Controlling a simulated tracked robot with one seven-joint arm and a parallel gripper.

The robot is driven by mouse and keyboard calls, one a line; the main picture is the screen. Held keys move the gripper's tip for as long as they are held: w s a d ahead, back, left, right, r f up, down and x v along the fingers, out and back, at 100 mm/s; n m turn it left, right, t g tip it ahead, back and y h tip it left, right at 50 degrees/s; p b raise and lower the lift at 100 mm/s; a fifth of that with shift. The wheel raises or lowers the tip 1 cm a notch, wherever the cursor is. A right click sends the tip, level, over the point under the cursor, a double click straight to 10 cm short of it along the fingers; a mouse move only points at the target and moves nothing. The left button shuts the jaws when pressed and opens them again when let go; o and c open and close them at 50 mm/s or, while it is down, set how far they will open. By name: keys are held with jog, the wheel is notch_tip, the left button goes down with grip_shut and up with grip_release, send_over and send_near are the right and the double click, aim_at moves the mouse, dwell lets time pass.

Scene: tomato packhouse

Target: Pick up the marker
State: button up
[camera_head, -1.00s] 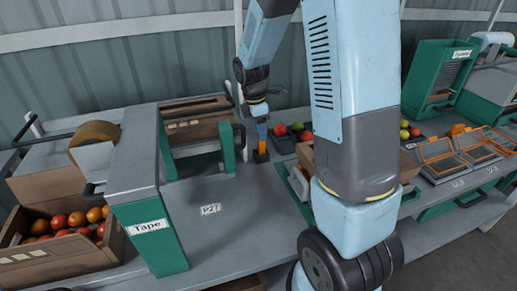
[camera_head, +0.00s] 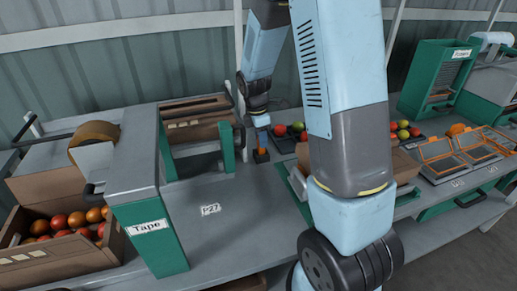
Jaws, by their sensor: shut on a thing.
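My gripper (camera_head: 262,146) points down at the back of the grey bench, right of the green-sided tape machine. It is shut on a small orange and dark thing (camera_head: 261,156) low at its fingertips, which I take to be the marker. The thing is too small to make out its shape or any cap. The fingers hide part of it. I cannot tell whether it touches the bench top.
The tape machine (camera_head: 155,225) stands left of my gripper, with a brown box (camera_head: 195,107) behind it. A dark tray of tomatoes (camera_head: 286,144) lies close on the right. The bench around the label "P27" (camera_head: 210,209) is clear. A tomato crate (camera_head: 65,262) stands front left.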

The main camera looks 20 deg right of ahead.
jog(key=shift+c, duration=1)
jog(key=shift+r, duration=0.1)
jog(key=shift+r, duration=0.35)
notch_tip(320, 180, up, 3)
jog(key=shift+f, duration=0.2)
jog(key=s+a+r, duration=0.5)
jog(key=s+r, duration=0.8)
jog(key=r, duration=0.1)
jog(key=shift+a+r, duration=0.2)
jog(key=shift+r, duration=0.05)
